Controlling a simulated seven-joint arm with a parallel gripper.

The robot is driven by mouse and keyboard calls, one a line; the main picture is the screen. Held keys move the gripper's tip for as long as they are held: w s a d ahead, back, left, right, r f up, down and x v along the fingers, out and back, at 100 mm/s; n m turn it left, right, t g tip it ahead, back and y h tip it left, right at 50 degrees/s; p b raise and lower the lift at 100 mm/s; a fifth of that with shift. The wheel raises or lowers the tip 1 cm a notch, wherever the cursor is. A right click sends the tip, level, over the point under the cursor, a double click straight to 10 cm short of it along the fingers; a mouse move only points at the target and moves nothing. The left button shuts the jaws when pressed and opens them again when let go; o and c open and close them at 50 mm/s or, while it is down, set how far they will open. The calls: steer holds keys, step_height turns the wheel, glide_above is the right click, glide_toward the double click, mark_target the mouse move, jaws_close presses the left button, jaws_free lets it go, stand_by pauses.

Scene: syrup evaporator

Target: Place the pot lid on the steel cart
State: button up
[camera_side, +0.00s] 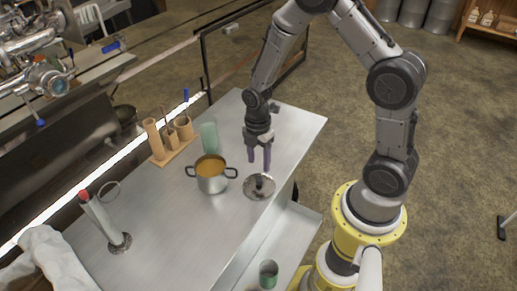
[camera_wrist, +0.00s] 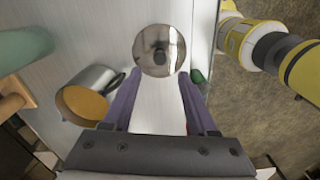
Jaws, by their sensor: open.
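The pot lid (camera_side: 262,191) is a round shiny steel disc with a dark knob, lying on the steel cart (camera_side: 155,222). It also shows in the wrist view (camera_wrist: 150,62), ahead of my fingertips. My gripper (camera_side: 259,160) has two purple fingers that point down, just behind and above the lid. In the wrist view my gripper (camera_wrist: 160,85) is open, with a wide empty gap between the fingers. The steel pot (camera_side: 211,182) stands left of the lid, uncovered, with an orange-brown liquid in it. It also shows in the wrist view (camera_wrist: 88,92), beside the left finger.
A pale green cup (camera_side: 209,137) stands behind the pot. A wooden holder (camera_side: 172,147) with tools is farther left. A red-tipped upright tube (camera_side: 97,213) stands at the left. A green can (camera_side: 268,272) is on the lower shelf. The cart's front left top is clear.

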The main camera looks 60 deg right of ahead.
steer(key=s+a+r+m+t, duration=0.1)
steer(key=s+r+m, duration=0.15)
steer(key=r, duration=0.65)
steer(key=s+a+r+m+t, duration=0.15)
steer(key=r+m, duration=0.25)
steer(key=r, duration=0.5)
steer(key=s+a+r+m+t, duration=0.1)
steer(key=s+r+m+t, duration=0.2)
steer(key=s+r+m, duration=0.5)
steer(key=s+m, duration=0.1)
steer(key=s, duration=0.3)
steer(key=shift+a+r+m, duration=0.15)
steer(key=shift+a+m, duration=0.2)
